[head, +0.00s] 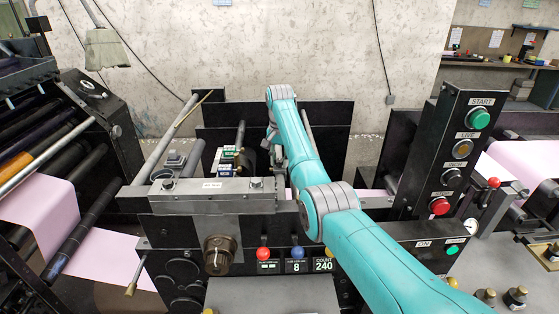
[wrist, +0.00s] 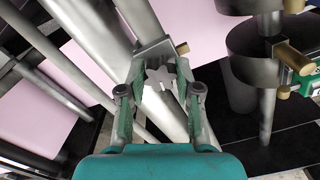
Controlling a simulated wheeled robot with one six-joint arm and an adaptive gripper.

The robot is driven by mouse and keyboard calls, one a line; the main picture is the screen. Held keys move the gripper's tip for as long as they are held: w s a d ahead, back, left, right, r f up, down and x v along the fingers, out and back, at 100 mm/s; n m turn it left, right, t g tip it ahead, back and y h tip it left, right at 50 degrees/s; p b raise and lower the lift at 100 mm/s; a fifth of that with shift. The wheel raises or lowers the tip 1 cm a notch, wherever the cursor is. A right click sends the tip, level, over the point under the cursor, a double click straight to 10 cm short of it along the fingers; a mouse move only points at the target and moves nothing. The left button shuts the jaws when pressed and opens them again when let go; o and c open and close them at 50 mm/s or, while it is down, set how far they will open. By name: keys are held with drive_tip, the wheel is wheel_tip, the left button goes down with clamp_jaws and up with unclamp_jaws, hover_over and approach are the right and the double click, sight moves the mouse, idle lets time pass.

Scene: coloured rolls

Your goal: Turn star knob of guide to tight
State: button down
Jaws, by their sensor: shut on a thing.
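The star knob (wrist: 162,77) of the guide is a small grey star-shaped knob in the wrist view. It sits between the two fingertips of my gripper (wrist: 160,72), which is shut on it. Behind the knob is the guide's grey metal block (wrist: 154,50), with a brass-coloured pin at its right end. A thick silver bar runs past below it. In the head view my teal arm reaches to the machine's far side, and the knob and fingers cannot be clearly made out there. I cannot tell from the knob's look how tight it is.
In the wrist view, dark round discs (wrist: 258,55) with brass-coloured fittings stand to the right, and pink web (wrist: 60,120) lies at left. In the head view, a black button post (head: 455,150) stands right of my arm, and a grey crossbar (head: 212,192) lies left.

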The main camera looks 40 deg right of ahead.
drive_tip(key=m, duration=0.4)
drive_tip(key=shift+m, duration=0.3)
drive_tip(key=m, duration=0.3)
drive_tip(key=shift+m, duration=0.3)
drive_tip(key=m, duration=0.3)
drive_tip(key=shift+m, duration=2.2)
drive_tip(key=c, duration=0.8)
unclamp_jaws()
